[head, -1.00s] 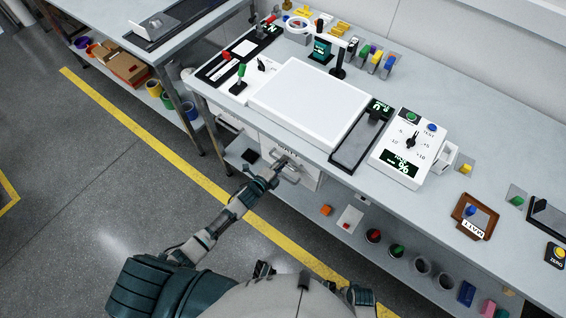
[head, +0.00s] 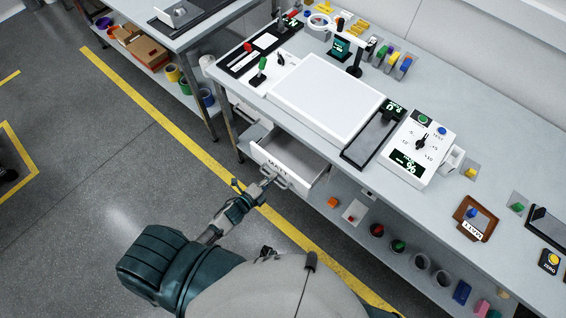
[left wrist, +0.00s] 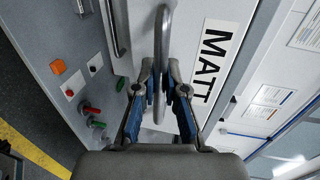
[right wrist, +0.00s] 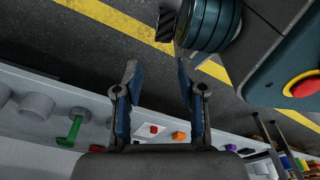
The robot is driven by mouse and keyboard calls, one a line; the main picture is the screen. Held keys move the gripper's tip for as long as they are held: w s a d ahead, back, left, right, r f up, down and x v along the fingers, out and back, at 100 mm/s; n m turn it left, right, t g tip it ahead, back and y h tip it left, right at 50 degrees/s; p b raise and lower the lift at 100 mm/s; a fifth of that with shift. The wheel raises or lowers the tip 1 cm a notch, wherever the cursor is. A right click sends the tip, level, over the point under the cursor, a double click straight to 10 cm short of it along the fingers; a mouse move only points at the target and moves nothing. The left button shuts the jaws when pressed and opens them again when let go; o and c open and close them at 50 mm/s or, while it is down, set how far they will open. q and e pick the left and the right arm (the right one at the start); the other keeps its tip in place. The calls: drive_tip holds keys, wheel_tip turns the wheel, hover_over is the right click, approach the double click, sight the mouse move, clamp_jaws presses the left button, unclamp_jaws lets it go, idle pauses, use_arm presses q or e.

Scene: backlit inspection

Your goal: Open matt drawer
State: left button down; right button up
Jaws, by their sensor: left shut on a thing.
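The matt drawer (head: 290,163) is pulled out from under the bench, and its empty-looking inside shows from above in the head view. Its white front carries a MATT label, which is large in the left wrist view (left wrist: 211,60). My left gripper (head: 268,180) is at the drawer front. In the left wrist view the fingers (left wrist: 161,85) are shut around the grey bar handle (left wrist: 161,50). My right gripper (right wrist: 158,75) is open and empty in the right wrist view, with floor beyond its fingertips.
The workbench (head: 440,190) holds a white light panel (head: 325,95), a control box (head: 418,145) and small parts. A lower shelf (head: 400,245) holds several cups and blocks. A yellow line (head: 200,150) runs along the open floor before the bench.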

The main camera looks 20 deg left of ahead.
use_arm(q)
drive_tip(key=f+p+v, duration=0.1)
drive_tip(key=f+v, duration=0.1)
drive_tip(key=v, duration=0.7)
drive_tip(key=shift+s+d+f, duration=0.2)
drive_tip(key=shift+s, duration=0.3)
use_arm(e)
drive_tip(key=s, duration=0.1)
drive_tip(key=s+f, duration=0.1)
drive_tip(key=s, duration=0.1)
drive_tip(key=s+d, duration=0.1)
drive_tip(key=s, duration=0.1)
drive_tip(key=shift+f, duration=0.3)
use_arm(q)
drive_tip(key=c, duration=1.2)
unclamp_jaws()
drive_tip(key=shift+w, duration=0.1)
drive_tip(key=shift+r, duration=0.15)
use_arm(e)
drive_tip(key=shift+d, duration=0.1)
drive_tip(key=shift+d, duration=0.1)
use_arm(q)
drive_tip(key=v, duration=1.2)
